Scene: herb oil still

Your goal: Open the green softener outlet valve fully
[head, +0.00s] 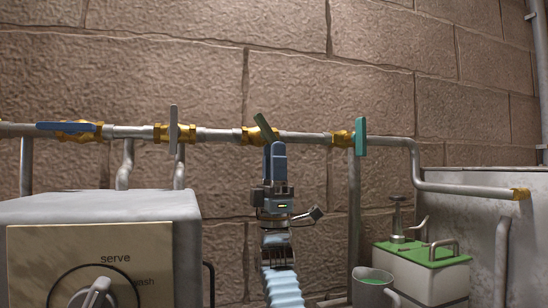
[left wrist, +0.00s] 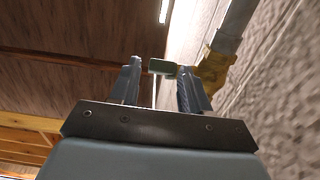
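The dark green valve handle (head: 265,125) sits on a brass valve body (head: 250,136) in the wall pipe. The handle is tilted, its free end up and to the left, neither along nor square to the pipe. My left gripper (head: 276,149) points up just below the handle, by the valve. In the left wrist view the gripper (left wrist: 160,72) has its fingers apart, with the green handle (left wrist: 162,66) showing between the tips, nearer the right finger. I cannot tell whether a finger touches it. The brass body (left wrist: 214,72) is to the right. My right gripper is not in view.
On the same pipe are a blue handle (head: 66,127) along it, a grey upright handle (head: 173,130) and a teal upright handle (head: 361,137). A control box (head: 100,245) stands front left. A green-topped container (head: 425,270) and a mug (head: 374,287) are at lower right.

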